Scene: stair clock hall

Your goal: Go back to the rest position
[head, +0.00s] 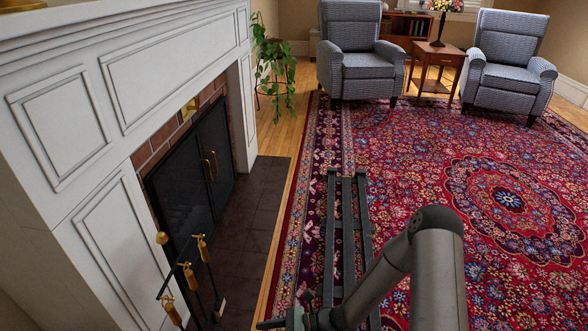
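My arm comes up from the lower right, bends at an elbow over the red rug and reaches down to the left. My gripper (284,320) is at the bottom edge, low and near the right of the fire tools, and is partly cut off. Its fingers are too small and dark to tell whether they are open or shut. I see nothing clearly held in it.
A white fireplace mantel (110,120) with dark doors (195,170) fills the left. Brass-handled fire tools (190,280) stand on the dark hearth (245,215). Two grey armchairs (358,60) (508,60), a side table (437,58) and a plant (273,65) stand behind.

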